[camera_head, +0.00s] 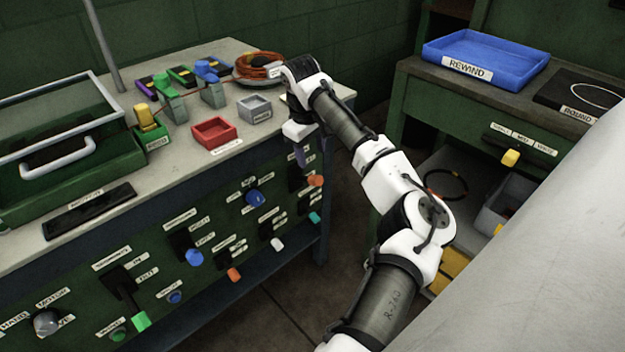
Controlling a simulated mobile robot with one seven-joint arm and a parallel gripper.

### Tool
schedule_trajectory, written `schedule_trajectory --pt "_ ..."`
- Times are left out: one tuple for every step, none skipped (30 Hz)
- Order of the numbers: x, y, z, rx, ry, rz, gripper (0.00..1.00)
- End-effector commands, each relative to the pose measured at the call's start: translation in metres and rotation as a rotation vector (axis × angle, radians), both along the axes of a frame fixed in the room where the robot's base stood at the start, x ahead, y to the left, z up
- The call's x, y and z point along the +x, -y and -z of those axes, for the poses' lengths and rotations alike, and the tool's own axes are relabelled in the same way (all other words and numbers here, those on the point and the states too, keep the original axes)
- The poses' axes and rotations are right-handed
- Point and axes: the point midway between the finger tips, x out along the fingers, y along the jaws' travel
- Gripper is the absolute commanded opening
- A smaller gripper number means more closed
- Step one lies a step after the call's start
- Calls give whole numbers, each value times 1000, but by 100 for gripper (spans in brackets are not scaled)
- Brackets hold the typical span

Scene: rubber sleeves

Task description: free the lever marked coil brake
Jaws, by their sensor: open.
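Several levers and knobs with coloured ends stick out of the green front panel of the left bench. They include a blue one (193,257), a green one (140,320), another blue one (254,197) and an orange one (316,180). Their labels are too small to read, so I cannot tell which is the coil brake. My gripper (308,152) hangs at the bench's right front corner, close to the panel's right end. It is open, with its fingers partly hidden and nothing visible in them.
On the bench top (190,165) are a red tray (213,132), a grey tray (254,109), an orange cable coil (262,66) and coloured pieces on stands. A green case (75,165) stands left. A blue tray (487,52) is on the right bench. Floor shows between the benches.

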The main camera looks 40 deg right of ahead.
Motion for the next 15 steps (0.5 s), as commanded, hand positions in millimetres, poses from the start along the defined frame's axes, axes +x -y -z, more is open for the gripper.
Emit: schedule_trajectory --pt "0 1 12 2 -3 0 52" --pt "0 2 18 2 -2 0 52" --pt "0 3 27 2 -3 0 52" --pt "0 4 34 2 -2 0 52" --pt "1 5 40 2 -3 0 52" --pt "1 7 48 1 -2 0 52" --pt "1 8 55 1 -3 0 52" --pt "1 8 61 1 -2 0 52" --pt "1 10 68 0 -2 0 52" --pt "2 10 74 0 -1 0 52" --pt "2 11 79 0 -2 0 52" --pt "2 12 85 0 -1 0 52" --pt "2 12 89 1 -1 0 52" --pt "2 13 93 1 -1 0 52" --pt "2 13 97 1 0 0 52"
